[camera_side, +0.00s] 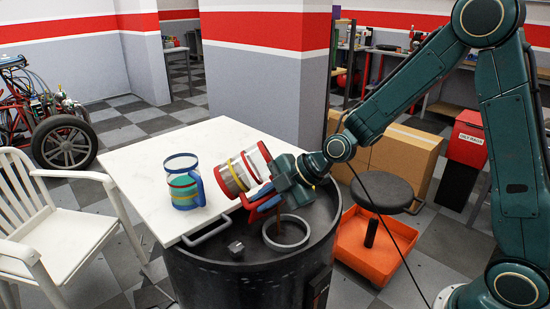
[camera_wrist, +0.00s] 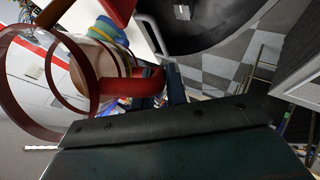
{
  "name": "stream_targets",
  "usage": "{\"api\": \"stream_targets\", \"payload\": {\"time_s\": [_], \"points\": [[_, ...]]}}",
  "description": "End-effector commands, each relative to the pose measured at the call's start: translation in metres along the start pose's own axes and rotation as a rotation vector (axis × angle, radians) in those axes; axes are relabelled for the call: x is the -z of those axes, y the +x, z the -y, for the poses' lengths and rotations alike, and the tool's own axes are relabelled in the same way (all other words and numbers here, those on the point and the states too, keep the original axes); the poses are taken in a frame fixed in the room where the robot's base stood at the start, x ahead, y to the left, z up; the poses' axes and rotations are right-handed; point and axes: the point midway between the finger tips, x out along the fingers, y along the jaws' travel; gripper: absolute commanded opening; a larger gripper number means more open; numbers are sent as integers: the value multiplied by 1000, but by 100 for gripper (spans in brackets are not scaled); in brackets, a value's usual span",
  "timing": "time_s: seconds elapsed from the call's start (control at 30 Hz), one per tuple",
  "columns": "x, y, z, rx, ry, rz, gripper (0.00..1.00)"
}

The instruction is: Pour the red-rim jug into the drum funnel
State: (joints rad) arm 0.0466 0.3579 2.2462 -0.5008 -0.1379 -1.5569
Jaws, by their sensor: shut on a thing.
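The red-rim jug (camera_side: 232,181) is clear with coloured bands and is held strongly tilted above the edge of the white table, beside the drum (camera_side: 215,280). Brownish contents show inside it. My gripper (camera_side: 266,203) is shut on its red handle, which also shows in the wrist view (camera_wrist: 145,84). The jug's red ring (camera_wrist: 84,75) is close at the left there. The funnel ring (camera_side: 304,238) lies on the black drum top, below and right of the jug. A brown streak shows over the ring; I cannot tell whether it is liquid.
A blue-rimmed jug (camera_side: 182,167) stands upright on the white table (camera_side: 140,165), left of the held jug. A stool (camera_side: 382,192) and orange tray (camera_side: 350,250) stand at the right.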

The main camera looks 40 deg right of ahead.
Motion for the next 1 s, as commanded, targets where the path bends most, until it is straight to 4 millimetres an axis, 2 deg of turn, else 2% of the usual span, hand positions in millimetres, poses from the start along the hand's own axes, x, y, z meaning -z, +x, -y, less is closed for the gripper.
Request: {"api": "stream_targets", "payload": {"time_s": [1.0], "points": [[-1, 2, 0, -36, 7, -38, 0]]}}
